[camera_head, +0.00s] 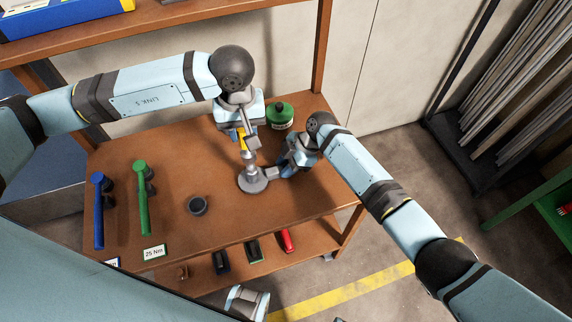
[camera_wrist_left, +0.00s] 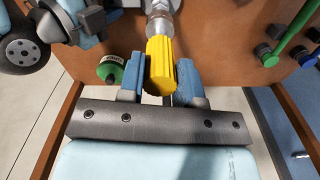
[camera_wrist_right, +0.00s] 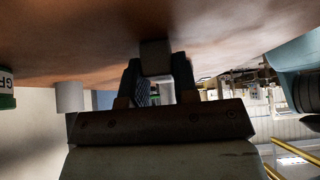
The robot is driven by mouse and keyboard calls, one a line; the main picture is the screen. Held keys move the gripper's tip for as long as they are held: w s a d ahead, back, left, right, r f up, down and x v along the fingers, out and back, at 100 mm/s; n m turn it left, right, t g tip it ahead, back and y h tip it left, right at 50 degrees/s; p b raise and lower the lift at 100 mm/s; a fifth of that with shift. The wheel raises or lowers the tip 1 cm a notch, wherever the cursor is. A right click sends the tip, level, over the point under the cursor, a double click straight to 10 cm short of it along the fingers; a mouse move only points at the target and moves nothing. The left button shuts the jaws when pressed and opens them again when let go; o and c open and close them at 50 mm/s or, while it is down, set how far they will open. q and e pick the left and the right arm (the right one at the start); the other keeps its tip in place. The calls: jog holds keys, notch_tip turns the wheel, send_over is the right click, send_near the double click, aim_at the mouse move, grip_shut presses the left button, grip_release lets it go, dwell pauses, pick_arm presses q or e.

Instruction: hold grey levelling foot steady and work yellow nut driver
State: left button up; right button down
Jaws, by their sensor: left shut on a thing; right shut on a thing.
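The grey levelling foot (camera_head: 253,182) stands upright on the brown bench with its round base down. My right gripper (camera_head: 278,171) is shut on it low down from the right. In the right wrist view a grey block of the foot (camera_wrist_right: 155,55) sits between my right fingertips (camera_wrist_right: 158,78). The yellow nut driver (camera_head: 241,138) stands roughly upright above the foot. My left gripper (camera_head: 243,130) is shut around its handle. In the left wrist view the yellow handle (camera_wrist_left: 160,65) lies between the blue fingers (camera_wrist_left: 160,82), with a metal shaft beyond. The join between driver and foot is not clear.
A green bottle (camera_head: 280,115) stands close behind my right gripper. A lower shelf (camera_head: 205,268) holds several small items. The bench's front middle is clear.

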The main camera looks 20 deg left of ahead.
jog(key=c, duration=0.8)
grip_release()
jog(key=v, duration=1.2)
